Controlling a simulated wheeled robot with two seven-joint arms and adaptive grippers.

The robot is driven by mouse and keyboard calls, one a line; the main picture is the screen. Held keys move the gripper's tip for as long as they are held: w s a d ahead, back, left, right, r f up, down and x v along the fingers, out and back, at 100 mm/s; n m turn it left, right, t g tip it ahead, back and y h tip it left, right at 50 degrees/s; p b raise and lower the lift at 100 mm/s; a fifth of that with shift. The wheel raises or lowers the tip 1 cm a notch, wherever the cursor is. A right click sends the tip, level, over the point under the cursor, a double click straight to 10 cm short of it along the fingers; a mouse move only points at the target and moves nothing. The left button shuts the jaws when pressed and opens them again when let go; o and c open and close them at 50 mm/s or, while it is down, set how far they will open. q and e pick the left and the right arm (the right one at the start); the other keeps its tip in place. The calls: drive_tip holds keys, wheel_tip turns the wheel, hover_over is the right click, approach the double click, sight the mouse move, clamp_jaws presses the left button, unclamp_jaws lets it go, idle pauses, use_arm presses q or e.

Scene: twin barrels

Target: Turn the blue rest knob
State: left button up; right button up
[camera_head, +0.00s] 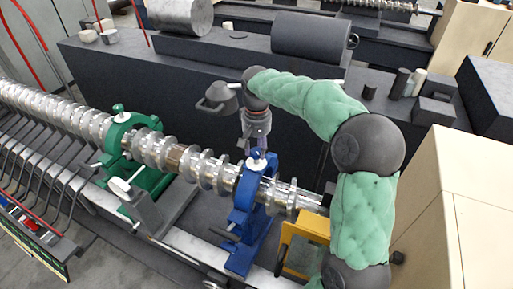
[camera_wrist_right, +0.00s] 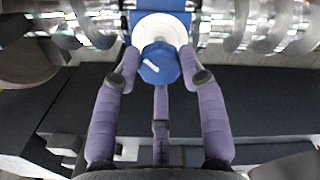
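The blue rest (camera_head: 243,222) stands around the shiny shaft, right of the green rest. Its knob (camera_head: 257,155) at the top looks pale in the head view. In the right wrist view the knob (camera_wrist_right: 160,65) shows a blue end with a white mark, in front of a white round part. My right gripper (camera_head: 256,146) is at the knob, coming down from above. In the wrist view the purple fingers of this gripper (camera_wrist_right: 160,62) stand on both sides of the knob, with small gaps showing. A third finger lies below it. My left gripper is not in view.
The green rest (camera_head: 119,135) holds the ribbed shaft (camera_head: 205,168) to the left. A yellow block (camera_head: 304,240) stands right of the blue rest. A dark machine bench (camera_head: 140,70) runs behind. Pale cabinets (camera_head: 470,200) stand close to my right arm.

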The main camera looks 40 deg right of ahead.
sight(256, 150)
drive_tip(key=o, duration=0.3)
drive_tip(key=shift+w, duration=0.15)
wheel_tip(256, 150, up, 12)
idle(0.4)
drive_tip(key=shift+f, duration=0.1)
idle(0.5)
